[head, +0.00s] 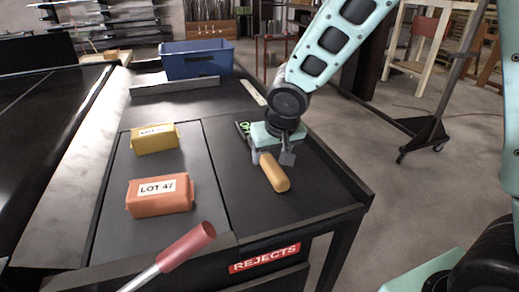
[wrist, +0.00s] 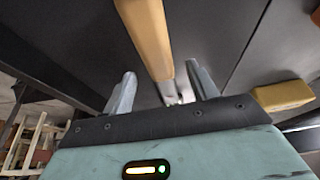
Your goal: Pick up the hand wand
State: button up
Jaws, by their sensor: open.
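A tool with a rounded tan-orange handle (head: 274,173) lies on the dark bench top; it may be the hand wand, but its far end is hidden under my gripper. My gripper (head: 271,157) is open, low over the bench at the far end of this handle. In the wrist view, the handle (wrist: 150,35) runs in from the top edge, and a small silvery part shows at its end. The fingers (wrist: 162,76) stand apart on either side of it, with gaps visible; I see no grip on it.
An orange LOT 47 block (head: 160,204) and a yellow block (head: 154,147) sit left. A blue bin (head: 197,68) stands behind. A small green item (head: 243,128) lies beside my gripper. A red-handled rod (head: 187,243) juts up in front. A REJECTS label (head: 265,258) marks the front.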

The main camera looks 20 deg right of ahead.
aim_at(269, 159)
jog(key=shift+x, duration=1.5)
jog(key=shift+r, duration=0.1)
grip_shut()
notch_tip(269, 159, up, 10)
jog(key=shift+p, duration=0.45)
jog(key=shift+r, duration=0.1)
